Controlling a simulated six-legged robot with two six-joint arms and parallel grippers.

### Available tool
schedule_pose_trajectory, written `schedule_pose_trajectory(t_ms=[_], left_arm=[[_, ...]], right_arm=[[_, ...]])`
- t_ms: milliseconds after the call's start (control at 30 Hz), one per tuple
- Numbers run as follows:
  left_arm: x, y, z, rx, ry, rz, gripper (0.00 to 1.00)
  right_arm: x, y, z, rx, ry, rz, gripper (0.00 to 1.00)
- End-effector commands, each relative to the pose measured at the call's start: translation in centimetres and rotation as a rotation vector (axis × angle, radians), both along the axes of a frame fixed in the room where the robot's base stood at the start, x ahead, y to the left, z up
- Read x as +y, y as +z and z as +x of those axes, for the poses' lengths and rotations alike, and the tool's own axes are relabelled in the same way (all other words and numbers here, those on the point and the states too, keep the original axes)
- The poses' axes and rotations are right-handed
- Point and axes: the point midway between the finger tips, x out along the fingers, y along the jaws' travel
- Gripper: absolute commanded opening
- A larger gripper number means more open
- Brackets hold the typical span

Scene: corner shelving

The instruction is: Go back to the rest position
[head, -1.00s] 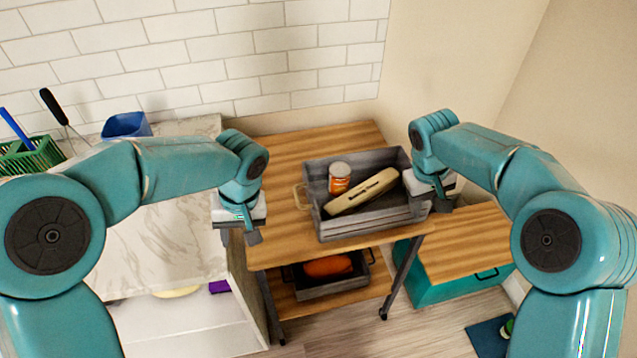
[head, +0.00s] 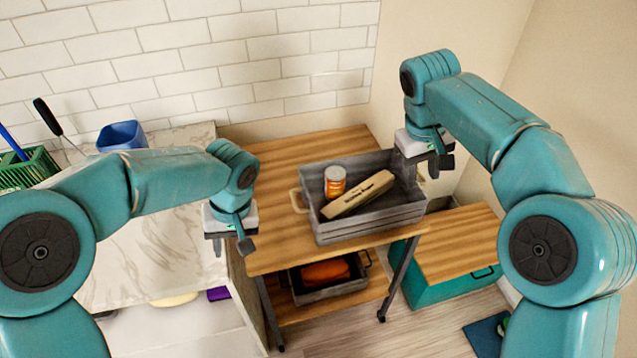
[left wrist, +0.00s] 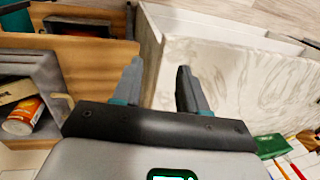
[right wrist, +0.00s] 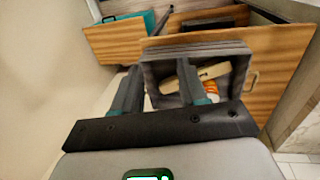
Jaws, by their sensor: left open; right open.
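My left gripper (head: 232,240) is open and empty, in front of the marble counter's right edge and left of the wooden shelf table. Its open fingers (left wrist: 160,88) show in the left wrist view with nothing between them. My right gripper (head: 430,165) is open and empty, raised above the right end of the grey crate (head: 375,222). In the right wrist view its fingers (right wrist: 157,92) stand apart, with the crate beyond them. The crate holds an orange can with a white lid (head: 335,182) and a long beige package (head: 357,196).
The wooden shelf table (head: 345,142) has a lower crate (head: 330,290) with an orange item. A teal box with a wooden top (head: 460,242) stands to the right. The wall is behind.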

Motion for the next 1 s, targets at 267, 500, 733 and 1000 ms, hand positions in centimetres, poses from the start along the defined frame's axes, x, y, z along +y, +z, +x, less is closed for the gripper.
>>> schedule_pose_trajectory(t_ms=[267,500,733,1000], left_arm=[[0.2,0.0,-0.2,0.000,0.000,0.000,0.42],[0.2,0.0,-0.2,0.000,0.000,0.000,0.42],[-1.5,-4.9,-1.4,0.040,-0.070,-0.107,0.42],[-6.4,-17.3,-8.0,0.045,-0.174,-0.443,0.42]], right_arm=[[0.2,0.4,-0.2,0.001,0.001,0.001,0.42],[0.2,0.3,-0.2,0.001,0.001,0.001,0.42],[1.4,-6.9,-0.2,0.033,0.039,0.073,0.42],[5.1,-27.1,-8.6,0.093,-0.047,0.390,0.42]])
